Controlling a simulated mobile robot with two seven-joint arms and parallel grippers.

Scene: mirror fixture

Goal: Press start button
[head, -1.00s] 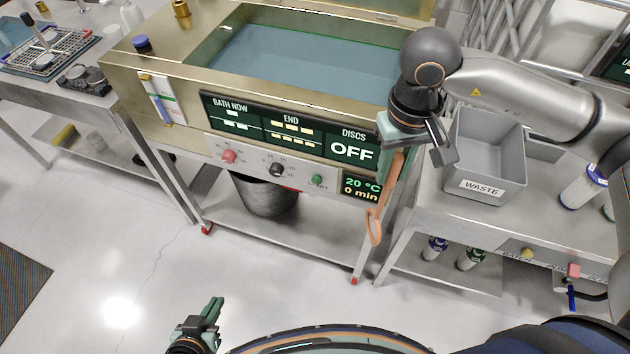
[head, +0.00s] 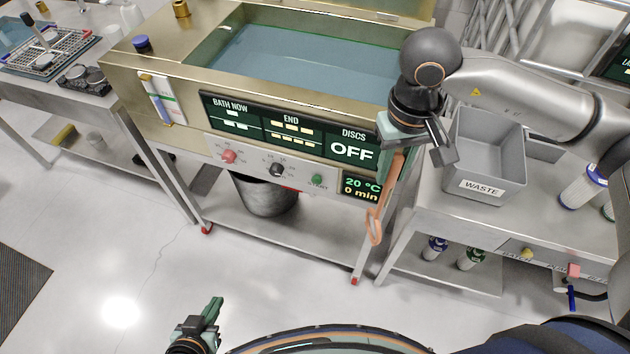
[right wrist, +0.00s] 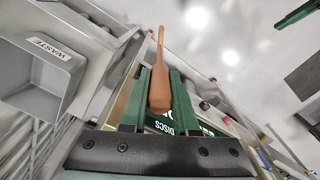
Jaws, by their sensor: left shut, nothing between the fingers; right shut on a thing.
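The green start button (head: 317,180) sits at the right end of the light control strip on the front of the bath (head: 130,72), beside the display reading 20 °C and 0 min. My right gripper (head: 396,160) is at the bath's front right corner, to the right of the button and apart from it. It is shut on an orange-brown tool (head: 375,226) with a looped end that hangs down; the tool also shows between the green fingers in the right wrist view (right wrist: 160,80). My left gripper (head: 212,309) is shut and empty, low over the floor in front of the bath.
A red knob (head: 229,156) and a black knob (head: 276,169) share the strip. The panel above reads DISCS OFF. A grey WASTE bin (head: 487,160) stands on the right bench. A dark pot (head: 265,195) is under the bath. The floor in front is clear.

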